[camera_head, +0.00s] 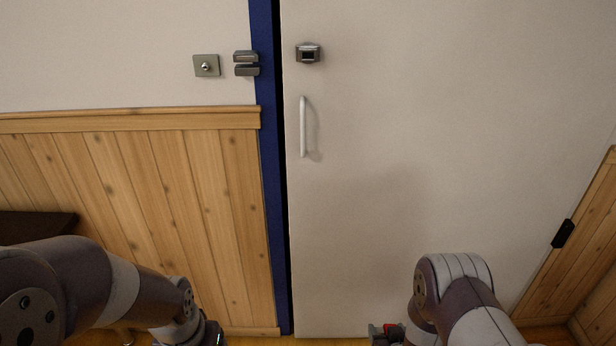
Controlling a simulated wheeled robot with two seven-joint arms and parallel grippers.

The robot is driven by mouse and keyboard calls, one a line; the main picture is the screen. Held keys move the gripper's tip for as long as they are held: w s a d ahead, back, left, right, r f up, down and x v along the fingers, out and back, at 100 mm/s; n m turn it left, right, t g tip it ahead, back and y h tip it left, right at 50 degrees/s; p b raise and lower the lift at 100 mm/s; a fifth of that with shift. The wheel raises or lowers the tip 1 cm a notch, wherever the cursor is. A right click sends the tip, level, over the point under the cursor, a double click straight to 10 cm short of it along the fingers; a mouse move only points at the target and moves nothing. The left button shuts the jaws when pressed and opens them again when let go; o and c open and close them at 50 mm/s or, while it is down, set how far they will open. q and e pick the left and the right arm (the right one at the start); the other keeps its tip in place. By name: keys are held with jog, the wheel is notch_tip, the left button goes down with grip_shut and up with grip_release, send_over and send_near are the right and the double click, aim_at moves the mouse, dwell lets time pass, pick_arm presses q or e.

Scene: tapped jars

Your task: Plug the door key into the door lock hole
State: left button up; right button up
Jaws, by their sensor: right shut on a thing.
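The white door (450,120) fills the right half of the view. A small grey metal lock (308,53) with a dark opening is fixed near its upper left edge. My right gripper (386,333) is low in front of the door at the bottom edge of the view, far below the lock. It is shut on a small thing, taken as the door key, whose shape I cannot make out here. Reddish parts show at the gripper. My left gripper (208,336) is partly in view at the bottom left, and its fingers are cut off by the edge.
A white vertical handle (304,127) is below the lock. A metal latch piece (246,63) sits beside the blue door frame (271,200). A square switch plate (206,65) is on the wall. Wood panelling (190,190) lines the left. The door's middle is clear.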

notch_tip(320, 180, down, 16)
jog(key=b, duration=1.2)
jog(key=shift+f+b, duration=0.2)
jog(key=shift+b, duration=0.2)
jog(key=o, duration=1.3)
